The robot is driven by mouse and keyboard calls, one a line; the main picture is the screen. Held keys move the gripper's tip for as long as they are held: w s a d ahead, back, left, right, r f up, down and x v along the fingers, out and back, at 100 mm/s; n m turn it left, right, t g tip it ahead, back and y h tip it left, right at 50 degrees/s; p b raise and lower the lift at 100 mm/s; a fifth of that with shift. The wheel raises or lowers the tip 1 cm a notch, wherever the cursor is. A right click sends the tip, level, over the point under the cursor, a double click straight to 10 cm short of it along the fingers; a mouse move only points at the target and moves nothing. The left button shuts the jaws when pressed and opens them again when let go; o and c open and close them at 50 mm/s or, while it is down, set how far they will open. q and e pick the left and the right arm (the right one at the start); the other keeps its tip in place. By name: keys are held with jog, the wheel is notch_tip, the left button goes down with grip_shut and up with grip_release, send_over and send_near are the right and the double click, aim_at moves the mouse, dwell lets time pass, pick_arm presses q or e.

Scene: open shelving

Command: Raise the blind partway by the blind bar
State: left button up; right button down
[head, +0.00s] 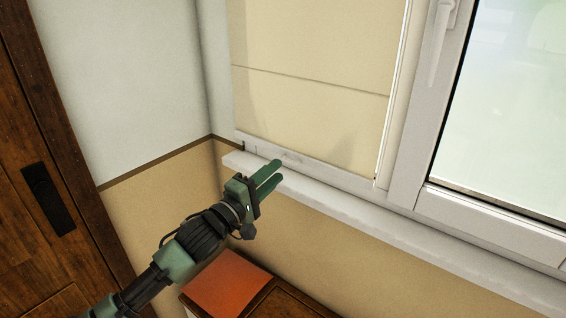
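The cream blind (310,85) hangs down over the left window pane, with one horizontal seam across it. Along its lower edge runs a pale bar (335,176), just above the window sill, with a small raised piece near its left part. My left gripper (278,171) is in front of the sill near the bar's left part, its green fingers pointing up and right towards it. The fingers are a little apart and nothing shows between them. The gripper looks apart from the bar, but the exact distance is hard to tell. My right gripper is out of view.
The white sill (400,236) juts out below the window. A window with a white handle (438,40) is at right. A wooden cabinet with an orange-red top piece (228,284) stands below the gripper. A dark wooden door (40,140) is at left.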

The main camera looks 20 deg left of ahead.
pick_arm(q)
jog(key=shift+x, duration=2.25)
jog(key=shift+f, duration=0.1)
grip_shut()
jog(key=shift+f, duration=0.1)
